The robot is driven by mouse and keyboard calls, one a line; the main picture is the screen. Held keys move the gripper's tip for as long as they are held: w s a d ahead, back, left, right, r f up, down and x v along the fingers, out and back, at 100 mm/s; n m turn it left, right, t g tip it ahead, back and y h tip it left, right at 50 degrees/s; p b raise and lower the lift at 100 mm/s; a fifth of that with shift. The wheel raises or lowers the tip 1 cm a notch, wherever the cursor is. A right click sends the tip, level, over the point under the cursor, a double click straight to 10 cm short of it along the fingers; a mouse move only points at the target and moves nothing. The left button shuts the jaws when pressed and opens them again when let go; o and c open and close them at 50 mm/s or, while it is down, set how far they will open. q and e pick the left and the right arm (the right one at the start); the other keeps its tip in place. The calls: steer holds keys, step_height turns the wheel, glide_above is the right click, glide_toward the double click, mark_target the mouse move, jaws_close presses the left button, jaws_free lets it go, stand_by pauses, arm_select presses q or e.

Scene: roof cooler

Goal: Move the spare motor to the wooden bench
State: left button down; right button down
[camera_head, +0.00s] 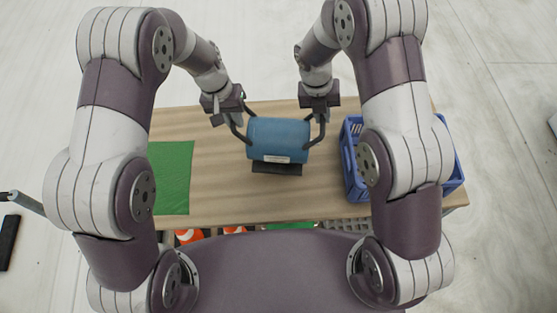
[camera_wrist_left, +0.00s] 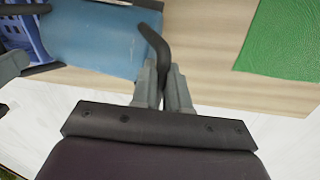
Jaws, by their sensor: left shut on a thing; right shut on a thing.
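The spare motor is a blue cylinder (camera_head: 278,139) with a dark base and dark bent handles at its ends. It is over the middle of the wooden bench (camera_head: 225,195); I cannot tell whether its base touches the top. My left gripper (camera_head: 238,118) is shut on the motor's left handle, and my right gripper (camera_head: 320,115) is shut on its right handle. In the left wrist view, the left gripper (camera_wrist_left: 165,85) has its fingers closed around the dark handle, beside the blue motor body (camera_wrist_left: 95,40).
A green mat (camera_head: 172,178) lies on the bench's left part. A blue crate (camera_head: 352,181) stands on its right part, partly hidden by my right arm. Orange and white objects (camera_head: 188,236) show below the bench's near edge. Bare bench top lies between mat and motor.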

arm_select(q)
steer(key=shift+w, duration=0.1)
arm_select(e)
steer(key=shift+w, duration=0.1)
